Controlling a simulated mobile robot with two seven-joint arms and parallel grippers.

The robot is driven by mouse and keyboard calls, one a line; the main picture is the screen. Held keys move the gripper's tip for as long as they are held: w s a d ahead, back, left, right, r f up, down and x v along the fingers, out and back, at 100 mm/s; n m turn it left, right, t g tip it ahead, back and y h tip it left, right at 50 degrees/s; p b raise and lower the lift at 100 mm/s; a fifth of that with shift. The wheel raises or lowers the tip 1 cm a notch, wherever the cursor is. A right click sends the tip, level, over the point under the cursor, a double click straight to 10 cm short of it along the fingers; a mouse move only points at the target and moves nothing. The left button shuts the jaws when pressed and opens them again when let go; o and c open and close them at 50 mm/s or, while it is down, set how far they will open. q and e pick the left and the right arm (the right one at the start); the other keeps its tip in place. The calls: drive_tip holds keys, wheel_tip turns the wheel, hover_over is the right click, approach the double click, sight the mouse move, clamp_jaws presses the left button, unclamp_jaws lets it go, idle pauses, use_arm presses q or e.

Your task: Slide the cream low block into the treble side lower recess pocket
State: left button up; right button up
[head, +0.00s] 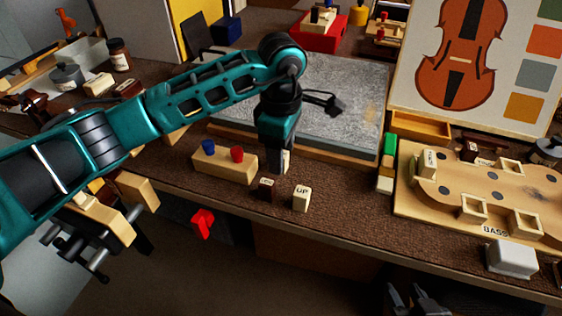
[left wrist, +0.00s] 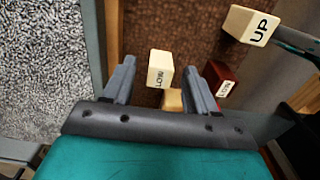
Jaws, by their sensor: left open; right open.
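The cream low block (left wrist: 160,68), lettered LOW, stands on the brown bench mat between the fingertips of my left gripper (left wrist: 170,66). The gripper is open, with a finger on each side of the block. In the head view the left gripper (head: 279,162) points down and hides most of the block (head: 287,160). The wooden board (head: 425,205) with raised square pockets is at the right. An empty pocket (head: 510,168) is on its far side, opposite the edge marked BASS; which one is the treble lower pocket I cannot tell. My right gripper (head: 412,298) is open and empty at the bottom edge.
A cream UP block (head: 301,198) and a dark red block (head: 264,189) stand near the left gripper. A wooden block with blue and red pegs (head: 225,163) lies left of it. A grey slab (head: 335,95) lies behind.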

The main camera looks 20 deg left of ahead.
use_arm(q)
wheel_tip(320, 180, down, 2)
drive_tip(key=c, duration=1)
